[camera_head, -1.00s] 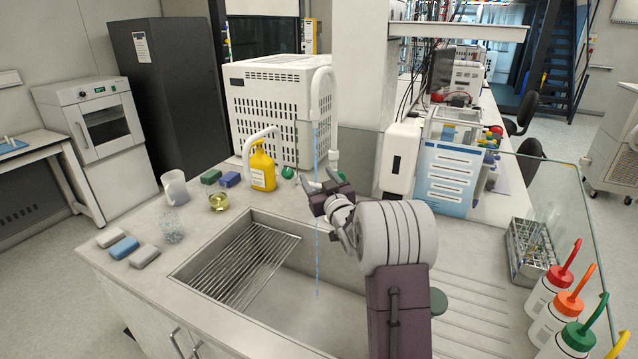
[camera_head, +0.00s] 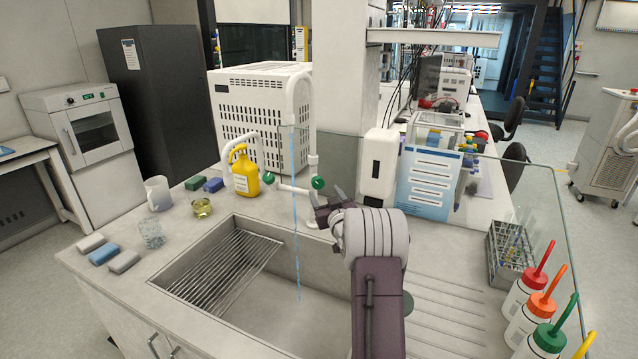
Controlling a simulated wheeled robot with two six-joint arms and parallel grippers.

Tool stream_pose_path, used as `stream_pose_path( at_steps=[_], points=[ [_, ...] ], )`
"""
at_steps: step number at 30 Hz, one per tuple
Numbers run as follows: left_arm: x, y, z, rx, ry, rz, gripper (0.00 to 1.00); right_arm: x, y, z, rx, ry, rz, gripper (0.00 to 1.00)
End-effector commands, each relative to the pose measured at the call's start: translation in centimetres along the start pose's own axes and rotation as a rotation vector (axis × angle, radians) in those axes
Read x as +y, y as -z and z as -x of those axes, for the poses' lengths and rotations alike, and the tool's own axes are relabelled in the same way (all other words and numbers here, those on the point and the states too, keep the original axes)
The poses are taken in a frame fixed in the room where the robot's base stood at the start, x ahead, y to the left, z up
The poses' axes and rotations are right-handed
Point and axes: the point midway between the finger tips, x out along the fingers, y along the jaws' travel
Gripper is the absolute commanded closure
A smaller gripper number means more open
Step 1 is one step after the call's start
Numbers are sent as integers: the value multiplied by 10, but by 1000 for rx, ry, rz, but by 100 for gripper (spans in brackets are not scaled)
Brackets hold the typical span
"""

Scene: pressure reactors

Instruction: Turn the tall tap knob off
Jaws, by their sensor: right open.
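The tall white tap (camera_head: 301,95) stands behind the sink, and a blue stream of water (camera_head: 296,215) runs from its spout into the sink basin (camera_head: 275,300). A green knob (camera_head: 318,183) sits low on the tap's white pipework, near the upright pipe. My right gripper (camera_head: 326,198) is open and empty, just below and right of this knob in the picture. Its fingers point away from me toward the knob; I cannot tell whether they touch it. A second green knob (camera_head: 268,178) is farther left, by the lower tap. My left gripper is not in view.
A white dispenser (camera_head: 379,165) and a blue-white panel (camera_head: 427,182) stand to the right. Wash bottles (camera_head: 525,293) and a tube rack (camera_head: 510,250) are at the right. A wire rack (camera_head: 222,272) covers the sink's left part.

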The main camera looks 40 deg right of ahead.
Motion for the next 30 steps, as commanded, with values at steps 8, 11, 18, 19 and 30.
stream_pose_path(
  at_steps=[8,11,18,19,30],
  points=[
    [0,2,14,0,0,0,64,-1,2,-54,1,3,1,39],
    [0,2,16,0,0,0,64,-1,2,-65,1,2,0,39],
    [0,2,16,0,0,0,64,-1,1,-72,0,2,0,39],
    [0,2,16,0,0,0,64,-1,1,-72,0,2,0,39],
    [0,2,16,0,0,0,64,-1,1,-72,0,2,0,100]
  ],
)
